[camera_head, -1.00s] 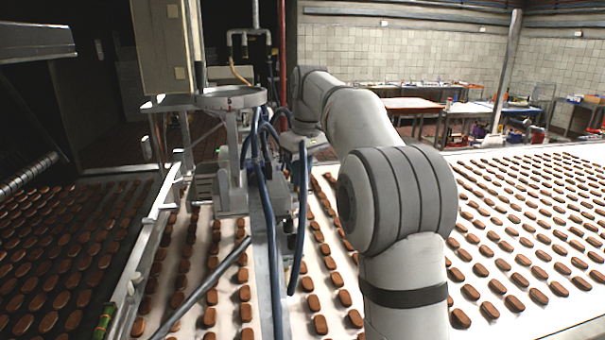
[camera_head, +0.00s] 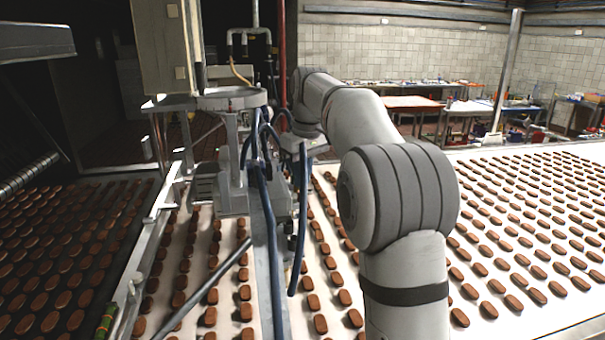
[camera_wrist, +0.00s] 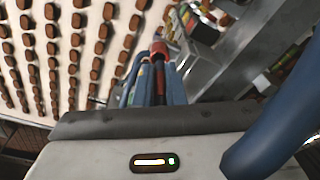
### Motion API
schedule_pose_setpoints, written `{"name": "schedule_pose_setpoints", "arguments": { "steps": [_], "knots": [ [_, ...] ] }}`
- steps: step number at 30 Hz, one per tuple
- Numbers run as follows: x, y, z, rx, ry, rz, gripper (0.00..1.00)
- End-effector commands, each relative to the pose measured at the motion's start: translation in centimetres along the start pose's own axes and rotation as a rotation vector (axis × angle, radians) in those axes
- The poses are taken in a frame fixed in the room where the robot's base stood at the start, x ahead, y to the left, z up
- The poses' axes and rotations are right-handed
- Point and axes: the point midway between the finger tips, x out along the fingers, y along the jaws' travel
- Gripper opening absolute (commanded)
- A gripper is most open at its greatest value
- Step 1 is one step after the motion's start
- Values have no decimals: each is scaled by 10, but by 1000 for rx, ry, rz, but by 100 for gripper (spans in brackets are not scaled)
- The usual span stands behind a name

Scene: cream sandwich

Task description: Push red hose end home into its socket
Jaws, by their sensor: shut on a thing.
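In the wrist view a red hose end (camera_wrist: 159,48) shows at the tips of my gripper (camera_wrist: 160,68). The blue fingers are close together, and the jaws are shut on the red hose end. A dark stretch of hose lies between the fingers, partly hidden by them. I cannot make out the socket, or whether the hose end touches it. In the head view my arm reaches to the machine between the belts, and the grip itself is too small and covered to read.
A thick blue hose (camera_wrist: 285,110) crosses the right of the wrist view, close to my gripper. Blue hoses (camera_head: 268,230) also hang from the grey depositor (camera_head: 232,165) in the head view. Rows of brown biscuits (camera_head: 515,245) cover the white belt. A metal frame stands beside the grip.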

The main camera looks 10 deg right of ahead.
Motion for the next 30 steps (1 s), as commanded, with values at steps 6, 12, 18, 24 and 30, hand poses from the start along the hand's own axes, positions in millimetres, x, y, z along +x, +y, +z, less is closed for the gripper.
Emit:
{"name": "schedule_pose_setpoints", "arguments": {
  "steps": [6,12,18,24,30],
  "knots": [
    [0,0,0,0,0,0,0],
    [3,0,0,0,-1,0,0],
    [8,0,1,0,-1,-1,0],
    [13,0,2,0,-1,-1,0],
    [15,0,2,0,-1,-1,14]
  ]
}}
